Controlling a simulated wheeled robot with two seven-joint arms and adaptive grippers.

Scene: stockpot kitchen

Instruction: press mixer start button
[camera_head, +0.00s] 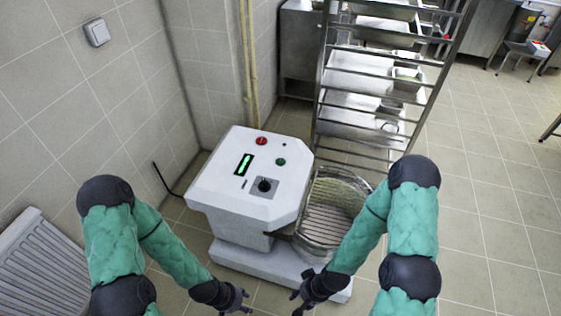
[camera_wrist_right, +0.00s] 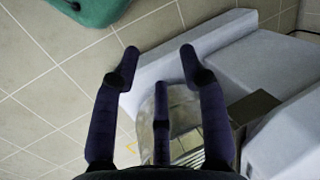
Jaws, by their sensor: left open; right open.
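The mixer (camera_head: 225,185) is a white machine standing in front of me in the head view. Its sloped top panel carries a green button (camera_head: 281,162), a red button (camera_head: 261,141), a lit green display (camera_head: 244,163) and a black knob (camera_head: 264,185). My left gripper (camera_head: 241,299) is open and empty, low in front of the mixer's base. My right gripper (camera_head: 301,300) is open and empty, close to its right, below the panel and apart from the buttons. In the right wrist view the open fingers (camera_wrist_right: 160,62) show above the mixer's white base (camera_wrist_right: 165,70).
A metal bowl with a wire guard (camera_head: 328,215) sits at the mixer's right side. A metal rack (camera_head: 365,95) with trays stands behind it. A tiled wall and a radiator (camera_head: 45,265) are on the left.

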